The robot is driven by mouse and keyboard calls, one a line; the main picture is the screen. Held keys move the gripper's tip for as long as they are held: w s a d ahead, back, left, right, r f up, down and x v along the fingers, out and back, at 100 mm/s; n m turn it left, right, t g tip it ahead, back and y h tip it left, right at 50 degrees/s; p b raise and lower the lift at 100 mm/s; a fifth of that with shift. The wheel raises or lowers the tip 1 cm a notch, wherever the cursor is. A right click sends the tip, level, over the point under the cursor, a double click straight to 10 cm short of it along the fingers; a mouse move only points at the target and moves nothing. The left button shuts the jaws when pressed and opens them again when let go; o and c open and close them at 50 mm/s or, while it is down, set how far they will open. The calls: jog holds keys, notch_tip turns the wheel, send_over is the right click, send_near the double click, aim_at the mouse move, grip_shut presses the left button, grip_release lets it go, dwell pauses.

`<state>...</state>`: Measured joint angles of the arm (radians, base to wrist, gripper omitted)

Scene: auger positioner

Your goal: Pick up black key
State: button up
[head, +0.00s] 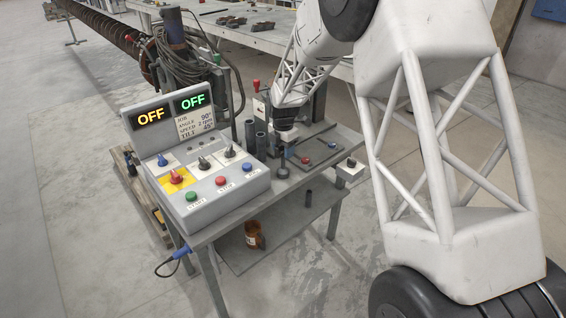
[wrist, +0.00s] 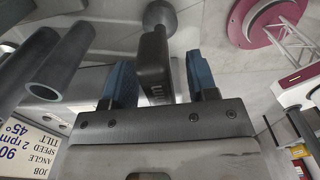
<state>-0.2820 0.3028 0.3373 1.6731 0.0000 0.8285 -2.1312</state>
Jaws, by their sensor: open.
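The black key (wrist: 152,75) shows in the wrist view as a dark upright block with a light marking. It stands between the two blue fingers of my gripper (wrist: 158,62), with visible gaps on both sides. The fingers are open and do not appear to close on it. In the head view my gripper (head: 283,148) points down over the table, right of the control box.
The control box (head: 215,190) with knobs, buttons and two OFF displays stands left of my gripper. Grey tubes (wrist: 60,80) stand close by on the left in the wrist view. The table (head: 225,222) has a lower shelf.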

jog(key=shift+c, duration=0.4)
grip_shut()
jog(key=shift+r, duration=0.25)
jog(key=shift+r, duration=1.4)
jog(key=shift+s+r, duration=0.25)
jog(key=s+d+r, duration=0.1)
jog(key=s+d, duration=0.3)
jog(key=s, duration=1.1)
jog(key=shift+d+r, duration=0.15)
jog(key=shift+w, duration=0.1)
